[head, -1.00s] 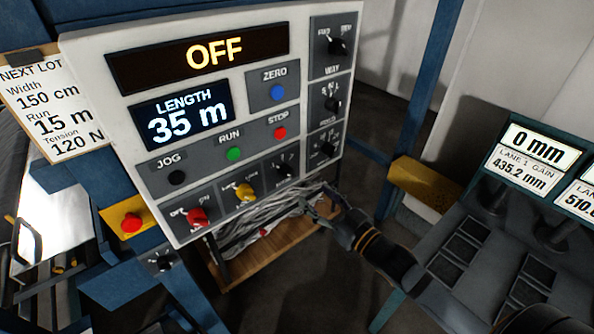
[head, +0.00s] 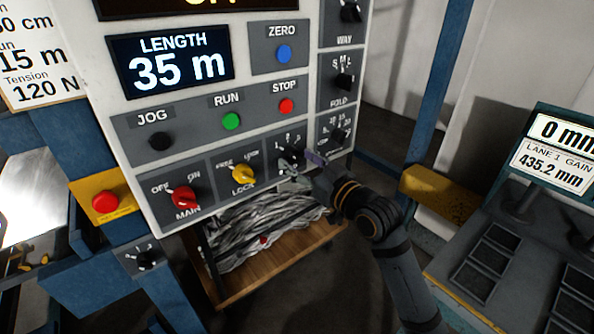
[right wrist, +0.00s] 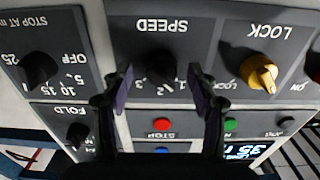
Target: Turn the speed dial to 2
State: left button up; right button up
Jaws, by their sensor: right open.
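The black speed dial (right wrist: 158,62) sits on the grey control panel. It shows upside down in the right wrist view, under the word SPEED, with small numerals around it. Which numeral it points at is hard to tell. In the head view the speed dial (head: 290,157) is partly covered by my right gripper (head: 303,167). My right gripper also shows in the right wrist view (right wrist: 161,84), open, its two purple-padded fingers apart on either side of the dial. Whether they touch it is not clear. My left gripper is out of view.
The yellow lock knob (head: 243,173) and red main switch (head: 184,197) are left of the dial. The stop-at dial (head: 337,137) is close on the right. The red stop button (head: 286,105) is above.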

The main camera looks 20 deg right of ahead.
jog(key=shift+w+a+r, duration=0.1)
jog(key=shift+w+a, duration=0.15)
jog(key=shift+w, duration=0.2)
jog(key=c, duration=1.2)
jog(key=m+p, duration=0.4)
jog(key=shift+r+p, duration=0.2)
jog(key=shift+p, duration=0.1)
jog(key=m+p, duration=0.3)
jog(key=shift+f+m, duration=0.1)
jog(key=shift+m, duration=0.2)
jog(key=shift+f+m+p, duration=0.1)
jog(key=shift+m+p, duration=0.35)
jog(key=shift+m, duration=0.15)
